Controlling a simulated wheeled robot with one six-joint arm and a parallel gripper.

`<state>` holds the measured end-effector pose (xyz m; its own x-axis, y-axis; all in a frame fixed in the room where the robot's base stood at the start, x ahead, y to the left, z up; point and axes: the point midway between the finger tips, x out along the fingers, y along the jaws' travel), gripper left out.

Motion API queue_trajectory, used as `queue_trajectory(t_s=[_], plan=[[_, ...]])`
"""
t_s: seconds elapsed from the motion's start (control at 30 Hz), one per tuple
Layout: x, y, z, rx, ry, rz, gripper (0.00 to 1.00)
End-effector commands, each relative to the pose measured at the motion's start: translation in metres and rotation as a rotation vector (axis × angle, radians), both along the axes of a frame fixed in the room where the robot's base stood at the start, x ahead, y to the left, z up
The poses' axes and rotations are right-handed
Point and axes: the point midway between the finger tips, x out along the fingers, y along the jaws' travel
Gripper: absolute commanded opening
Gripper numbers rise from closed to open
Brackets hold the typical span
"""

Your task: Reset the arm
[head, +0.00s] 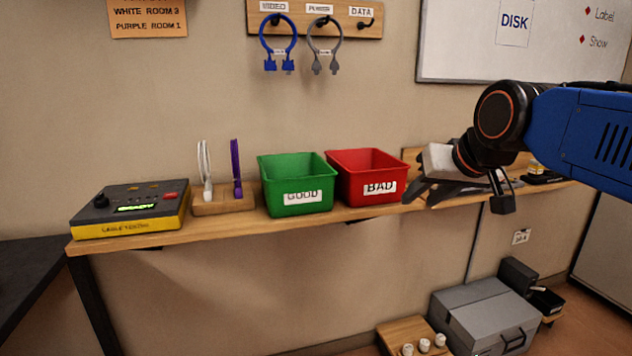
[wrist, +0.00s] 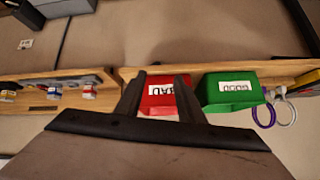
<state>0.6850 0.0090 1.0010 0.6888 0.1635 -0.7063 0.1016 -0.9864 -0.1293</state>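My arm reaches in from the right in the head view, and my gripper (head: 420,192) hangs in front of the shelf, just right of the red BAD bin (head: 371,189). In the wrist view, which is upside down, the two dark fingers of my gripper (wrist: 160,80) stand apart with nothing between them. The red bin (wrist: 157,103) shows behind and between them. The green GOOD bin (wrist: 232,92) is beside it.
The wooden shelf (head: 233,230) also bears a yellow-and-grey cable tester (head: 130,212) and a small stand (head: 222,205) with a white cable (head: 206,175) and a purple cable (head: 236,168). Blue (head: 279,45) and grey (head: 323,48) cables hang on hooks above. A grey case (head: 485,318) lies below.

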Motion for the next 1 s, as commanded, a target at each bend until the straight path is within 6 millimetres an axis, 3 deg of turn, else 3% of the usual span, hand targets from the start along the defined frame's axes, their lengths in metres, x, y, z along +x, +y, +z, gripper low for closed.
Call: queue_trajectory(t_s=[0.03, 0.3, 0.5, 0.7, 1.0], plan=[[-0.020, -0.012, -0.025, -0.018, 0.034, -0.012, 0.35], [-0.118, -0.056, -0.149, -0.100, 0.217, -0.053, 0.35], [-0.174, -0.073, -0.215, -0.136, 0.319, -0.070, 0.35], [-0.195, -0.079, -0.239, -0.149, 0.356, -0.075, 0.35], [-0.195, -0.079, -0.239, -0.149, 0.357, -0.075, 0.35]])
